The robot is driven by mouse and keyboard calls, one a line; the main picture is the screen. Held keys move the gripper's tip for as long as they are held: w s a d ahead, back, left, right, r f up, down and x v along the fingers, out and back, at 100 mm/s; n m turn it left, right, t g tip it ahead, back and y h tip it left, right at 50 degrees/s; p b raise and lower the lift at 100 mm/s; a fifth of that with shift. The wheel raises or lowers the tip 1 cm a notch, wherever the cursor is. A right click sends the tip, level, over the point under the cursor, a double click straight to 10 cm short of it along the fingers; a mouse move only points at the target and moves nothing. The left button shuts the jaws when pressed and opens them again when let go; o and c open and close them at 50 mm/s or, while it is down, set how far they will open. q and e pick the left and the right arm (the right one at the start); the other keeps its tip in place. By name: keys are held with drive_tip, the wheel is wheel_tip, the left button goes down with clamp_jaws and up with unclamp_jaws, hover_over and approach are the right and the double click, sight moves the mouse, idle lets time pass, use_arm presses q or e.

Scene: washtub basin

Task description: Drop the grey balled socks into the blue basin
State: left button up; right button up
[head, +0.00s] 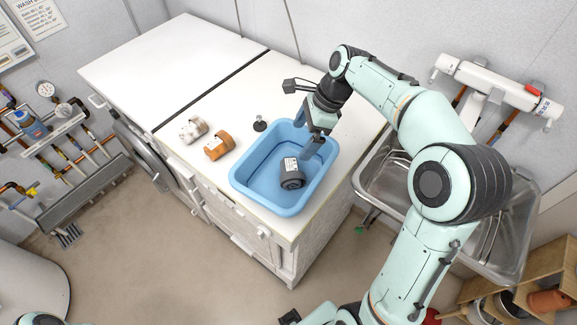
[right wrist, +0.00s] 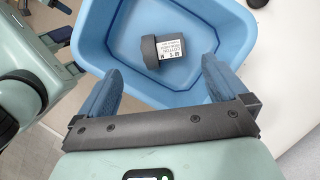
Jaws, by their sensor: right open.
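The grey balled socks (head: 292,173), dark grey with a white printed label, lie on the floor of the blue basin (head: 240,181). In the right wrist view the socks (right wrist: 164,52) lie inside the basin (right wrist: 247,42), beyond my fingertips. My right gripper (head: 315,146) is over the basin's right part, above and apart from the socks. In the right wrist view its two blue-grey fingers (right wrist: 160,82) are spread wide with nothing between them.
The basin stands on the white counter (head: 180,92) near its right end. White balled socks (head: 193,130), orange balled socks (head: 219,147) and a small dark stopper (head: 260,124) lie left of it. A steel sink (head: 382,180) is at the right, partly behind my right arm.

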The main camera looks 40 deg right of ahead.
use_arm(q)
drive_tip(key=shift+w+r+p, duration=0.6)
drive_tip(key=shift+w+r, duration=0.15)
drive_tip(key=shift+r, duration=0.15)
use_arm(e)
drive_tip(key=v, duration=0.7)
drive_tip(key=shift+r, duration=0.2)
